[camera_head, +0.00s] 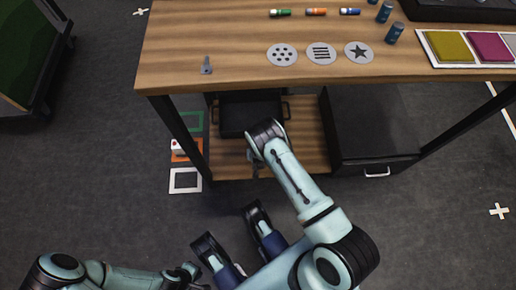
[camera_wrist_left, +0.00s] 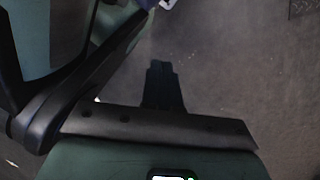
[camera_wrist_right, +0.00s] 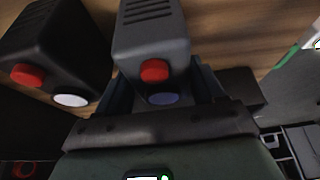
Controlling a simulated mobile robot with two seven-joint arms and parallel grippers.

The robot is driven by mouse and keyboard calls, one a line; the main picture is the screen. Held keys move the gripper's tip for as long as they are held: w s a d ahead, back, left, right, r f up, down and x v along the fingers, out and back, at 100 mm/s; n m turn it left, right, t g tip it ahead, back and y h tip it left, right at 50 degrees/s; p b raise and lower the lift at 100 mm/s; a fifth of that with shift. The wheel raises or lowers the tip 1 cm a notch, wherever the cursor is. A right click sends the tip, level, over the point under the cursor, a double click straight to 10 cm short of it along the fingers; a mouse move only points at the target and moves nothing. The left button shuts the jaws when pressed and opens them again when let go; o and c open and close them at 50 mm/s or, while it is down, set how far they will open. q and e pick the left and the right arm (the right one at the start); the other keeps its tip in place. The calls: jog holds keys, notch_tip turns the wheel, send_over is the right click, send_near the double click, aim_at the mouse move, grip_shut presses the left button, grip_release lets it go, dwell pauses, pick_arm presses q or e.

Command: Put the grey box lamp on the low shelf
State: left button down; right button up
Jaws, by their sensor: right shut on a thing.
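The grey box lamp (camera_wrist_right: 152,45) has a slotted face, a red button or lens and a blue one. In the right wrist view it sits between the fingers of my right gripper (camera_wrist_right: 165,92), which is shut on it. Behind it is the wooden low shelf (camera_wrist_right: 235,38), also under the table in the head view (camera_head: 300,155). I cannot tell whether the lamp touches the shelf. In the head view my right wrist mostly hides that gripper and lamp. My left gripper (camera_head: 190,273) is low at the bottom left, empty, its fingers together in the left wrist view (camera_wrist_left: 162,85).
A black box lamp (camera_wrist_right: 55,50) with red and white spots stands close left of the grey one. A dark tray (camera_head: 250,112) lies on the shelf; a dark drawer unit (camera_head: 370,125) stands right. The table top (camera_head: 230,40) overhangs. Coloured frames (camera_head: 185,180) mark the floor left.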

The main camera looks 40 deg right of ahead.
jog(key=shift+f, duration=0.15)
jog(key=o, duration=1.5)
jog(key=shift+c, duration=0.2)
pick_arm(q)
jog(key=shift+s+f, duration=0.15)
jog(key=shift+s, duration=0.15)
jog(key=w+d+r+t+p, duration=0.1)
jog(key=w+r+t+p, duration=0.35)
jog(key=w+r, duration=0.55)
pick_arm(e)
jog(key=p+v, duration=0.1)
jog(key=v, duration=0.5)
jog(key=shift+r, duration=0.35)
pick_arm(q)
jog(key=s+d+r+m+g+h+p, duration=0.1)
jog(key=s+d+r+g+p, duration=0.2)
jog(key=s, duration=0.3)
jog(key=shift+s+d+r+p, duration=0.25)
jog(key=shift+s+d+p, duration=0.1)
jog(key=shift+d+p, duration=0.25)
pick_arm(e)
jog(key=v, duration=0.5)
jog(key=shift+s+a+r, duration=0.1)
jog(key=shift+s+r, duration=0.05)
jog(key=shift+r, duration=0.1)
